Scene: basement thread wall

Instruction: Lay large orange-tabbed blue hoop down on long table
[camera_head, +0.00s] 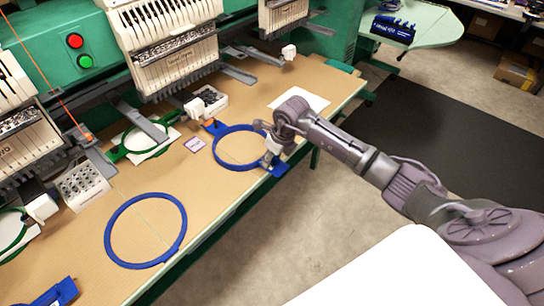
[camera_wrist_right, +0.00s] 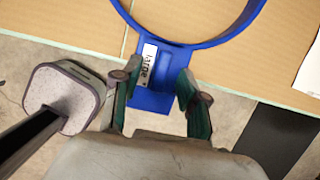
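The large orange-tabbed blue hoop (camera_head: 219,157) is at the right part of the long table (camera_head: 225,200), by its front edge. Its orange tab (camera_head: 211,122) points to the back left. Its near blue tab, labelled "large" (camera_wrist_right: 149,62), reaches out past the table edge. My right gripper (camera_head: 270,148) is at this near tab. In the right wrist view its two fingers (camera_wrist_right: 158,92) stand one on each side of the tab, close to its edges. I cannot tell whether they press on it, nor whether the hoop rests flat. My left gripper is not in view.
Another blue hoop (camera_head: 108,238) lies at the front left of the table. Green hoops (camera_head: 122,152) are under the embroidery machine heads (camera_head: 165,45) behind. A white sheet (camera_head: 312,102) lies right of the hoop. Bare table lies between the two blue hoops.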

